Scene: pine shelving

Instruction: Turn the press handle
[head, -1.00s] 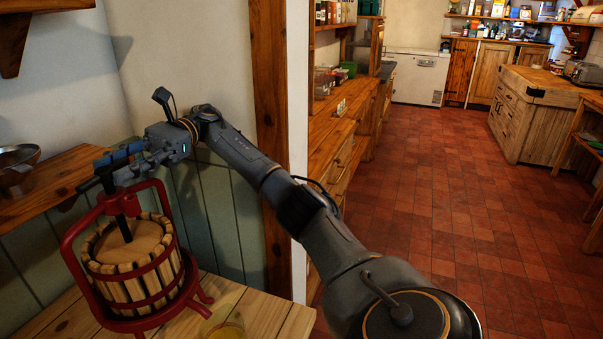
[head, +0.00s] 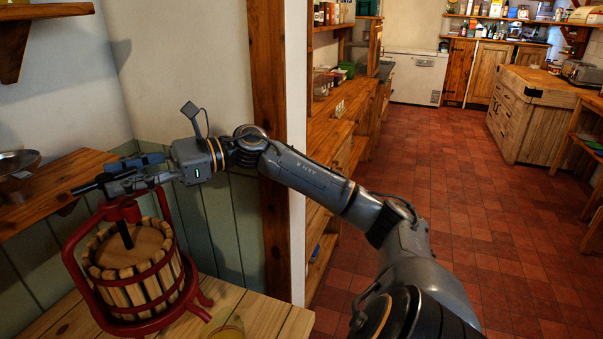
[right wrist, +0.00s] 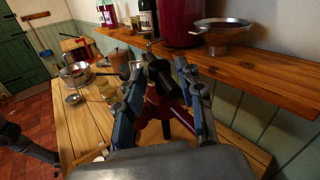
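The press (head: 140,275) stands on the wooden table at lower left in the head view. It has a red frame, a basket of wooden slats and a dark screw. Its dark handle (head: 86,187) lies across the top. My right gripper (head: 116,175) is at the handle, with its fingers on either side. In the right wrist view the fingers (right wrist: 160,68) stand apart, with the dark handle (right wrist: 158,72) between them and the red frame below. Contact with the handle cannot be made out. My left gripper is not in view.
A wooden shelf (head: 60,185) with a metal bowl runs close behind the handle. In the right wrist view the shelf also holds bottles and a red container (right wrist: 182,22). A wooden post (head: 268,120) stands behind my arm.

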